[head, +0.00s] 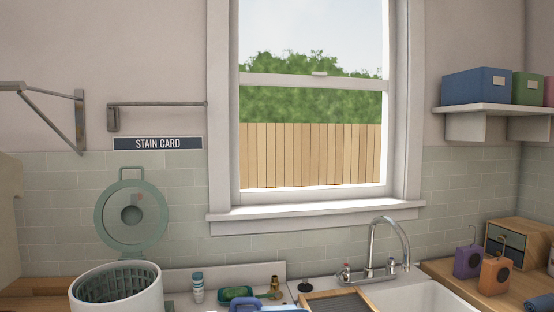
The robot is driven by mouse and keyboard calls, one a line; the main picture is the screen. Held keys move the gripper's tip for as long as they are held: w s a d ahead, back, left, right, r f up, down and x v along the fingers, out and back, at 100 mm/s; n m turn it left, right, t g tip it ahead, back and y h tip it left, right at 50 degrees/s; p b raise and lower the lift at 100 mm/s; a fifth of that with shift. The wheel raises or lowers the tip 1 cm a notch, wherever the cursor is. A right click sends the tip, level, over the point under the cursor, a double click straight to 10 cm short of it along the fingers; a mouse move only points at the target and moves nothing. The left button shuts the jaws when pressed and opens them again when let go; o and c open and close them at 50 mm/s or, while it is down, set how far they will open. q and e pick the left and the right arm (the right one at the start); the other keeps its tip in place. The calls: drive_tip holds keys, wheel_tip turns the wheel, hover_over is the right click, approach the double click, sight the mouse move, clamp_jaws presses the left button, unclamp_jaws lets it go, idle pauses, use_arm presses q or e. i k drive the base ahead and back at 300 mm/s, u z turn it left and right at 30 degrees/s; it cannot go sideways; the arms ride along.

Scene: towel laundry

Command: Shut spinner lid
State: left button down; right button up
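The spinner (149,297) is a white round tub at the lower left, with a grey-green slotted basket (112,282) inside. Its green ring-shaped lid (103,219) stands upright and open behind the tub, with a clear-looking middle, a dark round knob and a loop handle at the top. The tub's lower part is cut off by the bottom of the view. Neither of my grippers shows in the head view.
A sink (425,296) with a curved faucet (404,240) is at the lower right. A wall bracket (80,122) and rod (155,104) are above the lid.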

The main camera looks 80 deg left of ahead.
sight(127, 250)
drive_tip(key=z, duration=0.2)
drive_tip(key=k, duration=1.75)
drive_tip(key=u, duration=0.5)
